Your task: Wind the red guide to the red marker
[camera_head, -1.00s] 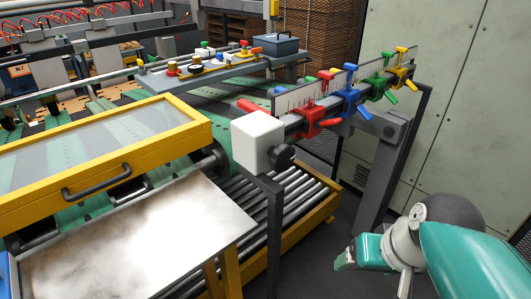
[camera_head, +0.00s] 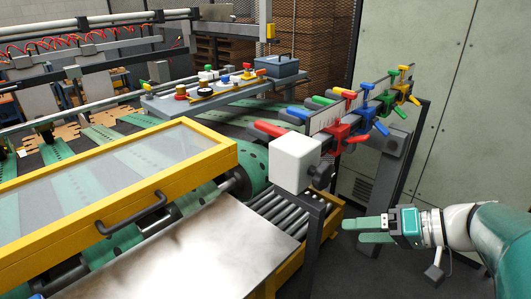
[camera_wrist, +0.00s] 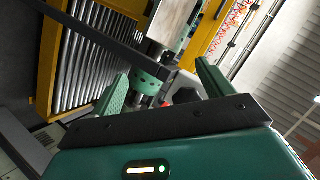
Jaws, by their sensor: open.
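The red guide (camera_head: 340,137) sits nearest on a rail, beside a white end block (camera_head: 295,160) with a dark knob (camera_head: 320,174). A red handle (camera_head: 270,129) extends left of it. A pale scale strip (camera_head: 328,116) runs along the rail; a red piece (camera_head: 346,94) shows above it, but I cannot tell whether this is the red marker. My gripper (camera_head: 352,231) is open and empty, pointing left, below and right of the knob and apart from it. In the wrist view, a dark rounded shape (camera_wrist: 186,96), perhaps the knob, shows between the open fingers.
Blue (camera_head: 366,117), green (camera_head: 387,101) and yellow (camera_head: 404,91) guides follow along the rail. A dark post (camera_head: 313,245) stands left of my gripper. A metal table (camera_head: 200,250) and yellow-framed cover (camera_head: 120,190) fill the left. Floor is open below my gripper.

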